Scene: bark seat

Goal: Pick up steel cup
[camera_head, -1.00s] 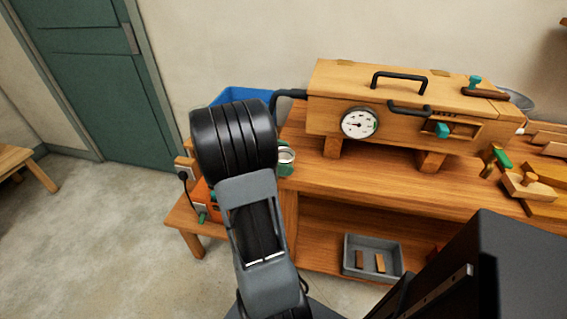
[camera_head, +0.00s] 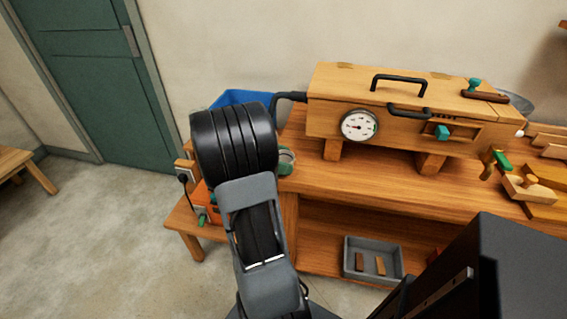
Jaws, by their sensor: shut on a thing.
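A small grey, round-rimmed thing (camera_head: 287,156), which looks like the steel cup, shows just right of my black arm joint at the left end of the wooden bench. Green shows around its lower part, and I cannot tell whether that is a holder, a mat or part of the cup. My arm covers its left side. My gripper is hidden behind my own arm, so its fingers and any contact with the cup do not show.
A wooden steam box (camera_head: 405,110) with a dial (camera_head: 359,126) stands on the bench (camera_head: 385,185). A blue bin (camera_head: 240,97) is behind my arm. An orange box (camera_head: 206,197) sits on a low stand at left. A grey tray (camera_head: 373,275) lies on the lower shelf.

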